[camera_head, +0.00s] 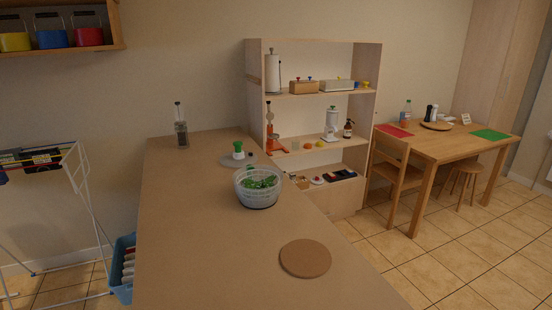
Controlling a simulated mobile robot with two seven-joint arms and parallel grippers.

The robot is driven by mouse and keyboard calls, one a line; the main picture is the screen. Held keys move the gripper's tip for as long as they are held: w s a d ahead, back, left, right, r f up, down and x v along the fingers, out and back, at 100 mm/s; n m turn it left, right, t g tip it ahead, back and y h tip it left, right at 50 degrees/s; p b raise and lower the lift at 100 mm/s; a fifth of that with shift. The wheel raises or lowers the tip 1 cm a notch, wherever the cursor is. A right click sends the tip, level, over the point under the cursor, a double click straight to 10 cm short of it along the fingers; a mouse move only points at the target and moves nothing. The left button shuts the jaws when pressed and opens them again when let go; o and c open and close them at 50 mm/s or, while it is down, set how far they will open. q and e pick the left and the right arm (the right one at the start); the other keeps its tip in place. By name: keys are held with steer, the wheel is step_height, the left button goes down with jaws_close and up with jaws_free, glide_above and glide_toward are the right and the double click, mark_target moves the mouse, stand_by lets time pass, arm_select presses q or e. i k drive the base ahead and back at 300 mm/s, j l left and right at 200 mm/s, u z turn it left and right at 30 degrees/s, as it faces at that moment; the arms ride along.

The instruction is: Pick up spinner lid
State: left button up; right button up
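A clear salad spinner bowl (258,196) full of green leaves stands on the long counter and is open at the top. Just behind it, a flat greyish disc (228,162) lies on the counter. A white upright piece with a green top (238,150) stands on or just behind this disc. Together they look like the spinner lid, but they are too small to be sure. A small green piece shows at the bowl's back rim; I cannot tell what it belongs to. Neither of my grippers is in view.
A round brown mat (305,258) lies on the counter (200,235) nearer to me. A clear container with a tall top (181,128) stands at the back left. The left half of the counter is clear. A shelf unit (312,47) stands behind the counter, with a dining table to the right.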

mark_target(230, 160)
steer(key=l+z, duration=0.7)
steer(key=i+l+z, duration=0.15)
steer(key=l+z, duration=0.15)
steer(key=i+l+z, duration=0.15)
steer(key=i+l, duration=0.25)
steer(key=i+l+z, duration=0.1)
steer(key=i+l, duration=0.2)
steer(key=i, duration=0.15)
steer(key=i+l+z, duration=0.15)
steer(key=i+l, duration=0.15)
steer(key=i, duration=0.15)
steer(key=i+j+u, duration=0.15)
steer(key=i+u, duration=0.45)
steer(key=u, duration=0.25)
steer(key=i+u, duration=0.4)
steer(key=i+l+u, duration=0.15)
steer(key=u, duration=0.25)
steer(key=i+j+u, duration=0.1)
steer(key=i+u, duration=0.3)
steer(key=i, duration=0.35)
steer(key=i+l+u, duration=0.1)
steer(key=i+u, duration=0.3)
steer(key=i, duration=0.35)
steer(key=i+l+u, duration=0.1)
steer(key=i+u, duration=0.4)
steer(key=i+l+u, duration=0.3)
steer(key=u, duration=0.2)
steer(key=i+l+u, duration=0.45)
